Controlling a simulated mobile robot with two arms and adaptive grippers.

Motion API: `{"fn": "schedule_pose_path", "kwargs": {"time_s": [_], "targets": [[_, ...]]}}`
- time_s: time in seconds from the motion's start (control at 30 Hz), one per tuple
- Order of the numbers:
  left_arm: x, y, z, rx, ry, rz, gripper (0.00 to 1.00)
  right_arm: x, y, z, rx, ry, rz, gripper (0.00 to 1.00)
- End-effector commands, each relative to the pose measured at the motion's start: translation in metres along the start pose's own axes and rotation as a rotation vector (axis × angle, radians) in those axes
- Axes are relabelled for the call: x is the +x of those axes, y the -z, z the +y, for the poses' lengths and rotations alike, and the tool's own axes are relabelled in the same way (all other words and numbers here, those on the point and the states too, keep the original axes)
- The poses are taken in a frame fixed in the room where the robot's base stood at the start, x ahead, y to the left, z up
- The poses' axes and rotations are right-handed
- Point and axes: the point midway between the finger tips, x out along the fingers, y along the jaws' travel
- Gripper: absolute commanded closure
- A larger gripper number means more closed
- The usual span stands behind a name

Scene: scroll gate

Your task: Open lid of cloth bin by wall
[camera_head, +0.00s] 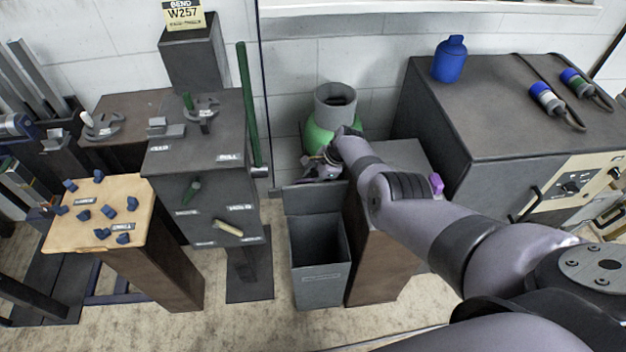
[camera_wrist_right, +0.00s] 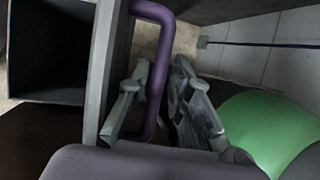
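The cloth bin (camera_head: 321,285) is a grey open-topped box on the floor near the wall, and its dark inside shows. Its lid (camera_head: 312,199) stands up at the back edge of the bin. In the right wrist view the lid (camera_wrist_right: 109,65) is a panel seen nearly edge-on, with the bin's dark opening (camera_wrist_right: 50,50) to its left. A purple handle (camera_wrist_right: 162,65) sits on the lid. My right gripper (camera_head: 318,168) is behind the lid's top. In its wrist view the fingers (camera_wrist_right: 162,105) are apart, on either side of the handle. My left gripper is out of view.
A green gas cylinder (camera_head: 318,138) stands behind my right gripper. A brown cabinet (camera_head: 375,265) is close on the bin's right, under my right arm. A grey panelled cabinet (camera_head: 200,175) stands on the left. Floor in front of the bin is clear.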

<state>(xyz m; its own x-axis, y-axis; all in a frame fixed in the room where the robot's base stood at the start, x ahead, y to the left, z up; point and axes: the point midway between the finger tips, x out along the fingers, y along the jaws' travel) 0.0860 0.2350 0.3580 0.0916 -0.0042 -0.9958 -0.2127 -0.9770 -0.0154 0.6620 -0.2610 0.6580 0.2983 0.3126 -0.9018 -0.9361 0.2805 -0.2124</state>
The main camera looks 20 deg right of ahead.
Motion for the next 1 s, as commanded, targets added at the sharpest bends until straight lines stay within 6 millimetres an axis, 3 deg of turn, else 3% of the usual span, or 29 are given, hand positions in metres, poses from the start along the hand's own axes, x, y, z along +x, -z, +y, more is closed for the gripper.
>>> {"fn": "schedule_pose_path", "kwargs": {"time_s": [0.53,0.7,1.0], "targets": [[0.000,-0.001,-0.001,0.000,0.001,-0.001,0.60,-0.010,0.001,0.001,0.001,-0.001,0.000,0.80],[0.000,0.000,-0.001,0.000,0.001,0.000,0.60,-0.024,0.001,0.002,0.001,0.000,0.001,0.80],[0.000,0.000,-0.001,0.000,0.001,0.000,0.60,-0.067,0.001,0.001,0.001,0.002,0.000,0.80]]}}
